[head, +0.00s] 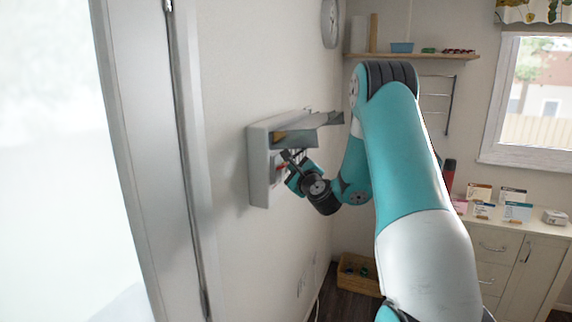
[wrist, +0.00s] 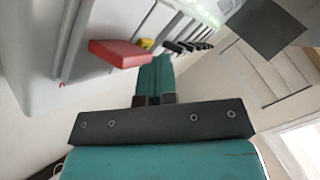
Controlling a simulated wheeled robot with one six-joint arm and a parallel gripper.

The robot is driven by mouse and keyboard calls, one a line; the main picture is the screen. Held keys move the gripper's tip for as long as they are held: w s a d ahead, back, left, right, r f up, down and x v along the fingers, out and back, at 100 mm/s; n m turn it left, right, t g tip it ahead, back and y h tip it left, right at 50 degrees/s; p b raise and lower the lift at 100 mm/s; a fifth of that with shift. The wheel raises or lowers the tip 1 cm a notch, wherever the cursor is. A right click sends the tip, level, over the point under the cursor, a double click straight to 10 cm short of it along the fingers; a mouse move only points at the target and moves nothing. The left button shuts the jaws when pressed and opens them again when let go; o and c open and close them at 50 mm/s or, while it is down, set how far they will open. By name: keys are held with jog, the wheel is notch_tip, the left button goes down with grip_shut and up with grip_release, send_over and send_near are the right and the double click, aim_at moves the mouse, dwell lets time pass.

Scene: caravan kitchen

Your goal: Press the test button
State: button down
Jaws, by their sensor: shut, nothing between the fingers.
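A grey wall box (head: 257,168) is fixed to the left wall with its cover raised. In the wrist view a small yellow button (wrist: 147,44), which looks like the test button, sits beside a larger red lever (wrist: 121,53). A row of black switches (wrist: 185,46) runs off to the right of it. My gripper (head: 288,156) is at the front of the box. In the wrist view its closed teal fingers (wrist: 156,62) point at the box, with their tips just below and right of the yellow button. I cannot tell whether they touch it.
The raised cover (head: 318,119) juts out above my gripper. A shelf (head: 415,56) and a rail (head: 450,105) are on the back wall. A cabinet (head: 520,250) with several small boxes stands at the right. A basket (head: 357,284) is on the floor.

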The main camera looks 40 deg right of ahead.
jog(key=shift+w+a, duration=0.1)
jog(key=shift+w, duration=0.1)
dwell(0.4)
jog(key=shift+s, duration=0.1)
jog(key=shift+s+d+b, duration=0.25)
jog(key=shift+s+b, duration=0.2)
jog(key=shift+s, duration=0.15)
jog(key=shift+s+d+b, duration=0.4)
jog(key=shift+s+b, duration=0.4)
jog(key=shift+s, duration=0.1)
jog(key=shift+s+d+b, duration=0.35)
jog(key=shift+s+b, duration=0.45)
jog(key=shift+s, duration=0.1)
jog(key=shift+s+d+b, duration=0.4)
jog(key=shift+s+b, duration=0.4)
jog(key=shift+s, duration=0.1)
